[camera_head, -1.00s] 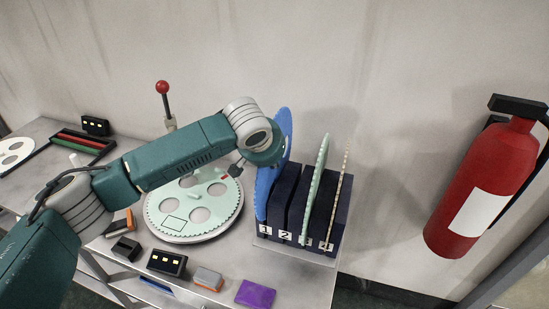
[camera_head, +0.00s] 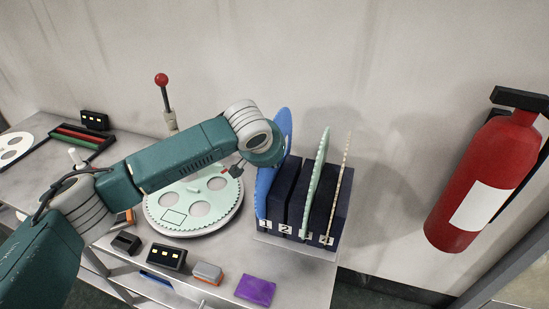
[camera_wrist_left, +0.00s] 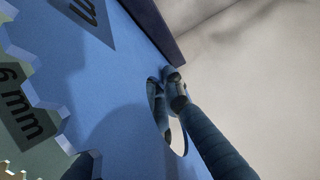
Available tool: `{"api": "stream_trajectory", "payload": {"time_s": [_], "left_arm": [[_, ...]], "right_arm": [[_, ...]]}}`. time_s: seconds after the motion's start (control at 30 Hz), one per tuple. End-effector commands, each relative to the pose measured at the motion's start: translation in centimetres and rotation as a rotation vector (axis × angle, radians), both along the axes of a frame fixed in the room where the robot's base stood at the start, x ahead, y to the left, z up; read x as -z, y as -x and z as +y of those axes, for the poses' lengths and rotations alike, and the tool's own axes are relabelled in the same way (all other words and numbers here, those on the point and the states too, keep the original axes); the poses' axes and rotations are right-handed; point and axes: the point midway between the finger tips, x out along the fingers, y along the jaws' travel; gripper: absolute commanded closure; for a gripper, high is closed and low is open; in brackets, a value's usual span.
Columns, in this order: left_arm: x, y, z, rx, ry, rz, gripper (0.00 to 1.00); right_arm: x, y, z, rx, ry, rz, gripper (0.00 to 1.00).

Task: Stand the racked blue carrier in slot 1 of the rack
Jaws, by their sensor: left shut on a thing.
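The blue carrier (camera_head: 284,130) stands nearly upright at the left end of the dark rack (camera_head: 292,195), by the slot marked 1. I cannot tell whether its lower edge is fully seated. In the left wrist view the blue face (camera_wrist_left: 110,75) fills the middle, with a toothed edge at left and an oval hole. My left gripper (camera_wrist_left: 166,92) is shut on the blue carrier at this hole. In the head view its fingers are hidden behind my wrist. A pale green carrier stands near slot 3 and a cream carrier (camera_head: 342,180) near slot 4. My right gripper is not in view.
A round plate bearing a pale green toothed carrier (camera_head: 184,228) lies left of the rack. A red-knobbed lever (camera_head: 162,80) rises behind it. Small boxes and a purple pad (camera_head: 256,290) line the front edge. A fire extinguisher (camera_head: 480,185) is at right.

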Motion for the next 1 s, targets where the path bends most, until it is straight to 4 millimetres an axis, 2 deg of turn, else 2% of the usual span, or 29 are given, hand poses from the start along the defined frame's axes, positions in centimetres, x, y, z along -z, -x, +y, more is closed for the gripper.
{"api": "stream_trajectory", "payload": {"time_s": [1.0], "left_arm": [[2.3,-0.1,-0.1,0.001,0.003,-0.004,1.0]], "right_arm": [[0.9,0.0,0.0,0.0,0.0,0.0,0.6]]}}
